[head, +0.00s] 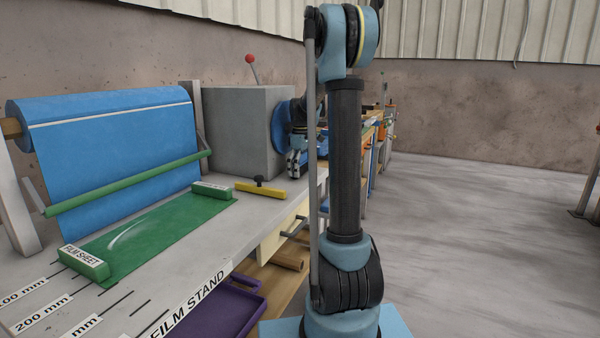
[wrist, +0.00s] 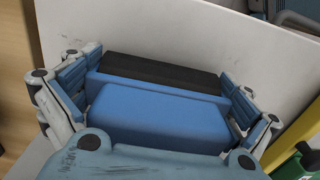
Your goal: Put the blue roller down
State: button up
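The blue roller (wrist: 155,115) shows in the wrist view as a blue block with a dark strip along its far side. It lies across the space between the two fingers of my gripper (wrist: 157,88), with a finger pad against each end. My gripper appears shut on it. In the head view my gripper (head: 297,162) is small, over the bench edge beside the grey box, and partly behind my arm. I cannot make out the roller clearly there. Whether the roller touches the pale surface (wrist: 150,30) below it is unclear.
The bench (head: 235,222) holds a green film sheet (head: 165,228), a yellow-handled tool (head: 262,190), a large blue roll (head: 115,140) and a grey box (head: 240,135). A purple tray (head: 225,312) sits below. Some bare bench lies right of the green sheet.

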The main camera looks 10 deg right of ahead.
dwell(0.3)
notch_tip(320, 180, up, 12)
jog(key=shift+r, duration=0.1)
dwell(0.5)
jog(key=s+f+m+t, duration=0.1)
jog(key=s+f+m, duration=0.2)
jog(key=s, duration=0.9)
jog(key=s+f+m, duration=0.3)
jog(key=s+f, duration=0.1)
jog(key=s, duration=0.8)
jog(key=s+f+m+t, duration=0.1)
jog(key=s+f+m, duration=0.4)
jog(key=s+f, duration=1)
jog(key=shift+s+f, duration=0.3)
jog(key=shift+s, duration=0.7)
jog(key=shift+w+f, duration=0.2)
jog(key=shift+w, duration=0.25)
